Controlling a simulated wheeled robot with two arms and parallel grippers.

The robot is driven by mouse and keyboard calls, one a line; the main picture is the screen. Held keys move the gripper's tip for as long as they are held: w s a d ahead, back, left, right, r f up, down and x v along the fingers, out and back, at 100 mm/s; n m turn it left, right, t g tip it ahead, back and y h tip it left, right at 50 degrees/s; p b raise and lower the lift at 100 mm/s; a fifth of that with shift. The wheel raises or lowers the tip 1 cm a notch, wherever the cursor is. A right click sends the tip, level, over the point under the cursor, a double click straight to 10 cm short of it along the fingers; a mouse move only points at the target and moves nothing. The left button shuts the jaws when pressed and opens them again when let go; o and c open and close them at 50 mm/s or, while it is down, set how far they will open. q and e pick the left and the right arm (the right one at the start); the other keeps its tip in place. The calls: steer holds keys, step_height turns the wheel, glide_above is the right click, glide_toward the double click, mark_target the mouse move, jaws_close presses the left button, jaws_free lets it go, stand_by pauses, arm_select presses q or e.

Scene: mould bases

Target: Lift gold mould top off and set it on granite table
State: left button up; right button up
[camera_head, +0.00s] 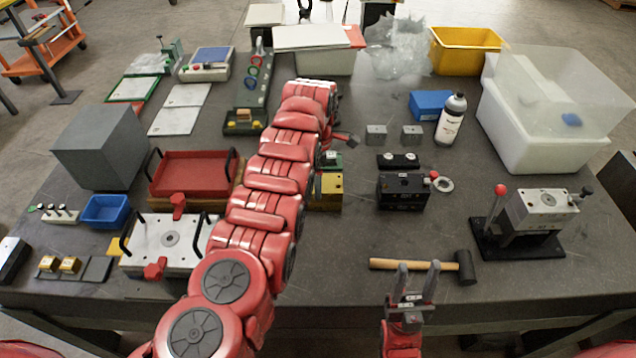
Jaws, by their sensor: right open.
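A gold mould block (328,190) sits on the dark granite table (345,260) near the middle. My left arm crosses in front of it and hides its left part, so I cannot tell whether its top is seated. My right gripper (418,268) is open and empty at the table's front edge, fingers pointing away, well apart from the gold block.
A black mould block (403,191) stands right of the gold one. A red tray (195,172) and a steel plate (168,240) with handles lie at left.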

arm_select(q)
steer(key=shift+f+b, duration=0.4)
steer(key=shift+f, duration=0.9)
steer(key=shift+r, duration=0.1)
jaws_close()
